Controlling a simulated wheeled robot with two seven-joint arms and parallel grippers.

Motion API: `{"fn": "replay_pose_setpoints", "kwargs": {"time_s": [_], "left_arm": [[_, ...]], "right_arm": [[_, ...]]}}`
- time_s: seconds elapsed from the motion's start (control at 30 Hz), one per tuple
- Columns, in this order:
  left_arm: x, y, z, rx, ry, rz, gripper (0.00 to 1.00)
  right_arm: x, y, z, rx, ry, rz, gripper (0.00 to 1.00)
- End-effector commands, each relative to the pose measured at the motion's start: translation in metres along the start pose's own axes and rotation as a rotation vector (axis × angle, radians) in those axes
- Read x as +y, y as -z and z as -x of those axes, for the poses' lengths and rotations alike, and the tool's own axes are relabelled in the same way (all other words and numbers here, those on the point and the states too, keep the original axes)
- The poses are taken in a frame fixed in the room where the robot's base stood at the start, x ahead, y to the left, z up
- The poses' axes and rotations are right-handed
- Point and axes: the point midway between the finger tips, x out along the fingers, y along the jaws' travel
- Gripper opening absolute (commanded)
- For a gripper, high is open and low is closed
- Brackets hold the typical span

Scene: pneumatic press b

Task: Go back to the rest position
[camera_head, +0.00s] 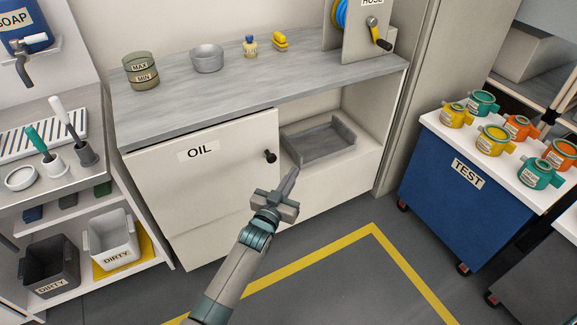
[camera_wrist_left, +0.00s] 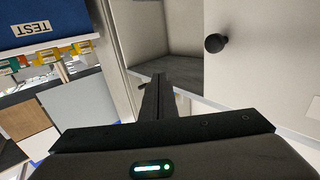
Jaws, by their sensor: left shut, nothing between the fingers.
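My left gripper (camera_head: 290,178) is shut and empty. In the head view it is in front of the oil cabinet, near the lower right of its white door (camera_head: 205,190), which bears the label OIL. Its fingers also show in the left wrist view (camera_wrist_left: 158,95). The door's black knob (camera_head: 270,156) is just left of and above the fingertips; it also shows in the left wrist view (camera_wrist_left: 215,43), apart from the fingers. The compartment right of the door is open, with a grey tray (camera_head: 320,143) inside. My right gripper is in neither view.
A blue TEST cart (camera_head: 455,190) with several coloured pots stands at right. DIRTY bins (camera_head: 112,240) sit on a shelf at left. The cabinet's grey worktop (camera_head: 190,108) holds a few small items. Floor marked by a yellow line (camera_head: 320,253) is clear.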

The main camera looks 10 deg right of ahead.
Motion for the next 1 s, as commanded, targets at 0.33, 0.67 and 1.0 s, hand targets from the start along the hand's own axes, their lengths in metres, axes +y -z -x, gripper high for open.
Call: {"fn": "replay_pose_setpoints", "kwargs": {"time_s": [0.33,0.67,1.0], "left_arm": [[-0.004,-0.013,0.008,-0.025,0.012,0.008,0.00],[-0.032,-0.121,0.090,-0.244,0.118,0.075,0.00],[-0.049,-0.260,0.254,-0.577,0.247,0.157,0.00]], "right_arm": [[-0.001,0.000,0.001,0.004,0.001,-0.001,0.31],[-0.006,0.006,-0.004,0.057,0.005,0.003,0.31],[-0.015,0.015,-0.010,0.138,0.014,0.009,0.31]]}}
